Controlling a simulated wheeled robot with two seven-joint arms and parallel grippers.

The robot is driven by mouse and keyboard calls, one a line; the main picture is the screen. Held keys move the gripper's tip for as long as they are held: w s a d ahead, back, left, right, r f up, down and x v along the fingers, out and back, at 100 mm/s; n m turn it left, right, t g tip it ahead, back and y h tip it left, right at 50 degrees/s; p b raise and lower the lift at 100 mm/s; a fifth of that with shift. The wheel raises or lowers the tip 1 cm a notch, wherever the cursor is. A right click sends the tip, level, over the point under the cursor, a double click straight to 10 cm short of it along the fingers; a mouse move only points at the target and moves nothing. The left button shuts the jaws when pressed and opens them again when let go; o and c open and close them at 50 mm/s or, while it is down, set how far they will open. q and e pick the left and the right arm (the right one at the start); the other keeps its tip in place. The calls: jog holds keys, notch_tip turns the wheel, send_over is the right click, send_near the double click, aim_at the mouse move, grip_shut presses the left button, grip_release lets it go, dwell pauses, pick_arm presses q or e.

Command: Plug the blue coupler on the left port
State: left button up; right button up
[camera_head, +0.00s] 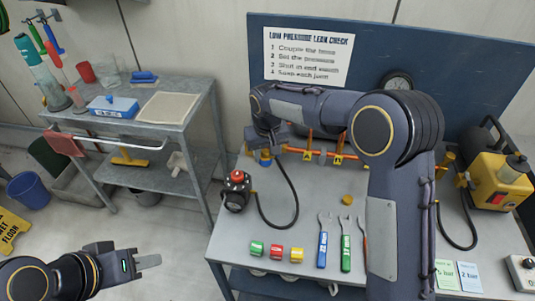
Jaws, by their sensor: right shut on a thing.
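The blue coupler (265,162) shows as a small blue piece with yellow at the left end of the orange manifold (311,153). My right gripper (264,151) is shut on it, reaching over the bench from the right. A black hose (295,203) runs from near the coupler in a loop to a dark, red-topped unit (236,191). The left port is hidden behind the gripper and coupler, so I cannot tell whether they are joined. My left gripper (150,262) is at the lower left, away from the bench; its finger gap is unclear.
On the bench (222,243) are green, red and yellow rolls (276,252), a blue wrench (323,243), a green wrench (346,245) and a brass fitting (347,200). A yellow pump (495,180) stands right. A metal cart (190,108) stands left.

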jog(key=w+a+m+p, duration=0.2)
jog(key=w+p, duration=0.3)
jog(key=w, duration=0.3)
jog(key=shift+w+p, duration=0.15)
jog(key=shift+p, duration=0.25)
